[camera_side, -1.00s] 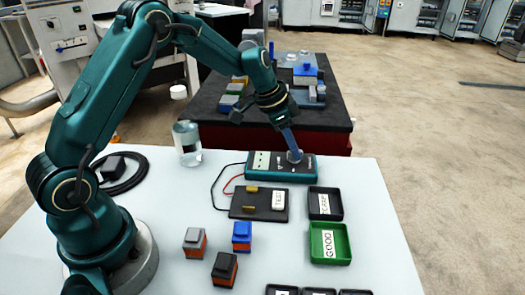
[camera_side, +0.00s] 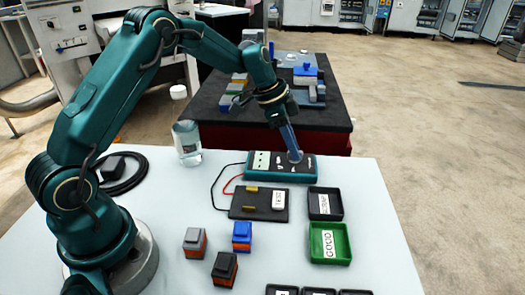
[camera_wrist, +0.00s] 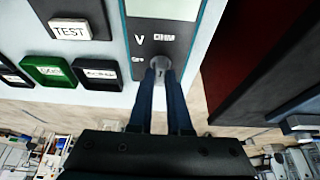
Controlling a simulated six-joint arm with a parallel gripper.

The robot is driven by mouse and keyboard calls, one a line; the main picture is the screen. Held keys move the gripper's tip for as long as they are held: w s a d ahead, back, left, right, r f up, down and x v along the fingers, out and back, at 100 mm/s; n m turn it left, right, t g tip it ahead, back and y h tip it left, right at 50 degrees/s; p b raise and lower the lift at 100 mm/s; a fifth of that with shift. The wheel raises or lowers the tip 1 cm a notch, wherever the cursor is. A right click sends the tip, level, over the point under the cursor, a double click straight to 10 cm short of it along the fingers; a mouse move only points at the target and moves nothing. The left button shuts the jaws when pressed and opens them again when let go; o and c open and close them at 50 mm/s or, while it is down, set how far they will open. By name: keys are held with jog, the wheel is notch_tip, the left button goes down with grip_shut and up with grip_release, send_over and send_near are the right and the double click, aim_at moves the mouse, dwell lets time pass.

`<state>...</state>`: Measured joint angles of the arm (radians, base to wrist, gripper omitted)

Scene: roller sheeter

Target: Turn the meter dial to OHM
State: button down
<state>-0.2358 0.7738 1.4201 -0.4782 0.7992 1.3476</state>
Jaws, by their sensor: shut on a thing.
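The teal meter (camera_side: 262,170) lies at the back of the pale table, with its dial (camera_side: 296,158) near its right end. My gripper (camera_side: 294,152) reaches down from above onto the dial. In the wrist view the blue fingers of my gripper (camera_wrist: 162,78) are shut on the grey round dial (camera_wrist: 160,64), one on each side. The meter face (camera_wrist: 150,22) shows a V label, a small label to its right that looks like OHM, and another small label below V. The dial's pointer direction is too small to tell.
A dark test board (camera_side: 246,213) with a TEST label sits in front of the meter, with red and black leads between them. A black bin (camera_side: 325,215), a green GOOD bin (camera_side: 343,257) and several orange-based blocks stand nearby. A glass jar (camera_side: 187,158) stands at the left.

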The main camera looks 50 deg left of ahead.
jog(key=c, duration=0.9)
grip_release()
jog(key=shift+o, duration=0.2)
jog(key=shift+v, duration=2.6)
